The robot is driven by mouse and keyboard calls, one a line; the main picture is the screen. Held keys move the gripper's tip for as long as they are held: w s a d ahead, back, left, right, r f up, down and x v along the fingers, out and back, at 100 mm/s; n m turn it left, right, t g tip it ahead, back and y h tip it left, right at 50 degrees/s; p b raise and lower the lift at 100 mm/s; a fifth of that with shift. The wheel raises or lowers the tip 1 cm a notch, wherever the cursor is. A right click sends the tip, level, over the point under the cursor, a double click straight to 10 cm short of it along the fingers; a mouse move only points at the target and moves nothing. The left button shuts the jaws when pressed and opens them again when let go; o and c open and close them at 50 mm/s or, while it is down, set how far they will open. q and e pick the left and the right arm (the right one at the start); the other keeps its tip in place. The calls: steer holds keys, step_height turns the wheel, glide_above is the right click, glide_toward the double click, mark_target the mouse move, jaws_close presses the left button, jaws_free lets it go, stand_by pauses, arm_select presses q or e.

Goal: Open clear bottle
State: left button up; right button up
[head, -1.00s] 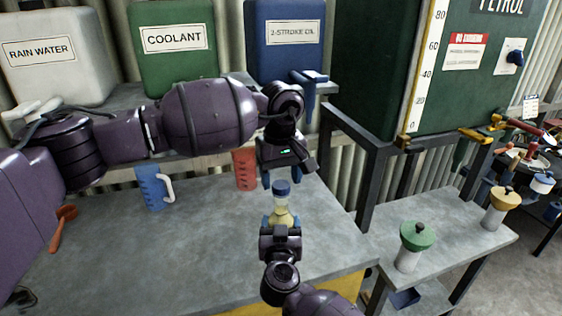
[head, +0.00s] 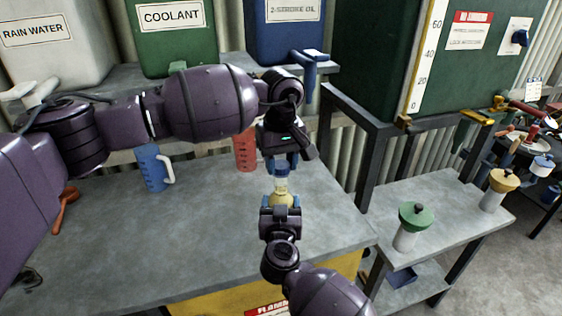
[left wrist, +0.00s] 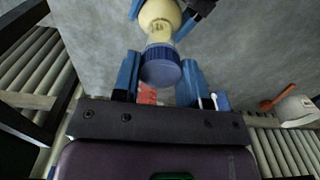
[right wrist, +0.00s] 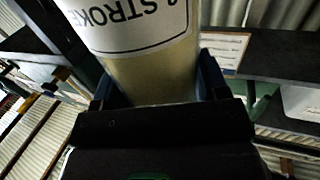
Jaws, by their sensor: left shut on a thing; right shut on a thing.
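The clear bottle (head: 281,186) holds yellowish liquid and stands upright over the bench, its cap end up. My right gripper (head: 281,203) is shut on its body from the front. In the right wrist view the bottle (right wrist: 150,75) fills the space between the fingers and shows a "2-STROKE" label. My left gripper (head: 283,165) is above and shut on the blue cap (left wrist: 160,66). The cap sits on the bottle's neck between the left fingers in the left wrist view. In the head view the left fingers hide most of the cap.
On the grey bench (head: 200,240) stand a blue jug (head: 152,168) and a red measuring cup (head: 245,152) behind the arms. A green-lidded container (head: 412,222) and a yellow-lidded one (head: 497,190) stand on the side table at right. The bench front is largely clear.

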arm_select(q)
steer(key=n, duration=0.4)
steer(key=shift+n, duration=0.3)
steer(key=n, duration=1.7)
steer(key=shift+n, duration=0.3)
steer(key=n, duration=0.9)
steer(key=shift+r+n, duration=0.1)
steer(key=shift+n, duration=0.2)
steer(key=n, duration=0.4)
